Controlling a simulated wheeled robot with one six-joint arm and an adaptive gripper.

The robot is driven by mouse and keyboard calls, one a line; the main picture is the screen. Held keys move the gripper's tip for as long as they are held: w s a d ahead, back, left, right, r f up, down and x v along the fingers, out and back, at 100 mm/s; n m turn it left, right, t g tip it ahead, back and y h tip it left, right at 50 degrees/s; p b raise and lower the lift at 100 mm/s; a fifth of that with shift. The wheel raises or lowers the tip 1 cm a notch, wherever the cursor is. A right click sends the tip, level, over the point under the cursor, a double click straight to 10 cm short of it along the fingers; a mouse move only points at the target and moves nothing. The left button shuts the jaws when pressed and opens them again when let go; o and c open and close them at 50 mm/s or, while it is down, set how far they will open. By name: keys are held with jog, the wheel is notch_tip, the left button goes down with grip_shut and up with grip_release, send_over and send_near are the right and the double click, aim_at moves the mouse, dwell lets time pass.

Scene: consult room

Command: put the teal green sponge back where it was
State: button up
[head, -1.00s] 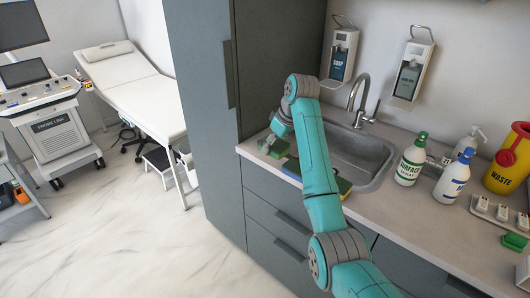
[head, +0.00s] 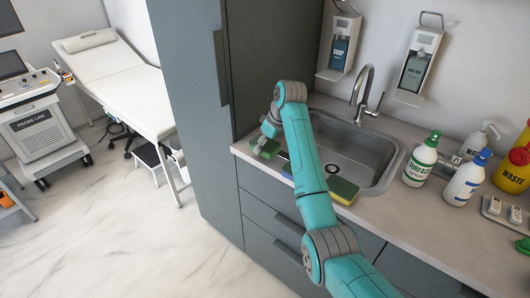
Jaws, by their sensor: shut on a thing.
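My gripper (head: 263,143) is at the left end of the counter, beside the tall grey cabinet. It is shut on a green sponge (head: 269,150), which looks like the teal green one. The sponge is small in view and partly hidden by the gripper. I cannot tell whether the sponge touches the counter. A green and yellow sponge (head: 343,190) lies at the front edge of the sink, partly behind my arm.
The sink (head: 382,178) with its tap (head: 362,95) is right of my gripper. A green-capped spray bottle (head: 420,162), a blue-capped bottle (head: 466,178) and a yellow waste container (head: 515,165) stand on the right. A green item (head: 523,245) lies at the far right edge.

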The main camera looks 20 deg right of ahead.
jog(key=shift+f, duration=1.7)
jog(key=shift+f, duration=0.1)
jog(key=o, duration=1.1)
jog(key=v, duration=1.2)
